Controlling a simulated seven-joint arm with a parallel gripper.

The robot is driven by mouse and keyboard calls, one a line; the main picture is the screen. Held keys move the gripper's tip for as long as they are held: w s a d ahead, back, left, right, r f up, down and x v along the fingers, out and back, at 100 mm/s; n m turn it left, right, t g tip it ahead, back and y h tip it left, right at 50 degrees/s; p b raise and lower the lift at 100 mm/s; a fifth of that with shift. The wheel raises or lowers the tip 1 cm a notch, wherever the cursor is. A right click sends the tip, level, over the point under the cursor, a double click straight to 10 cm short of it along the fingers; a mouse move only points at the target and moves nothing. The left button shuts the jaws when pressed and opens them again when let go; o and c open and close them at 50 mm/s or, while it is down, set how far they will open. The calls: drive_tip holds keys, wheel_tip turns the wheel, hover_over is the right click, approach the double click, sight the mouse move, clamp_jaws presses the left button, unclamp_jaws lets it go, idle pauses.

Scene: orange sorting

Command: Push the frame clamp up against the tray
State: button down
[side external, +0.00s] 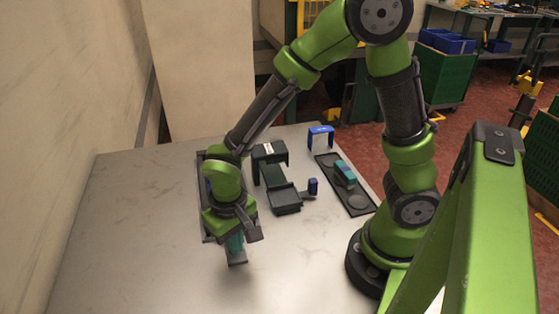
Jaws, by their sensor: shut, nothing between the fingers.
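A dark frame-shaped piece (283,198), which looks like the frame clamp, stands on the table right of my gripper, with an upright dark bracket at its far end and a blue knob at its near right. A flat dark tray (357,201) with round recesses lies to its right, holding a teal block (345,174). A gap of bare table shows between frame and tray. My gripper (236,255) points down, low over the table, left of and nearer than the frame. It is shut; a small teal patch shows at its fingers, partly hidden.
A long dark piece (202,222) lies behind my wrist, mostly hidden by it. A blue bracket (320,136) stands at the table's far edge, beyond the tray. The table (130,240) is clear at left and in front.

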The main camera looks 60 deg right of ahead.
drive_tip(key=shift+w+d, duration=0.15)
drive_tip(key=shift+w, duration=0.1)
drive_tip(key=shift+w+d, duration=0.5)
drive_tip(key=shift+d, duration=0.05)
idle(0.4)
drive_tip(key=shift+s+a+r, duration=0.1)
drive_tip(key=shift+s+a, duration=0.65)
drive_tip(key=shift+a, duration=0.05)
wheel_tip(320, 180, up, 8)
idle(0.5)
drive_tip(key=s+d+r+t+y, duration=0.1)
drive_tip(key=s+d+r+t, duration=0.1)
drive_tip(key=d+r, duration=0.3)
drive_tip(key=s+d+r+m+t+y, duration=0.1)
drive_tip(key=s+d+r+t, duration=0.2)
drive_tip(key=d+r+t, duration=0.2)
wheel_tip(320, 180, up, 2)
drive_tip(key=shift+d+r, duration=0.25)
drive_tip(key=shift+d, duration=0.2)
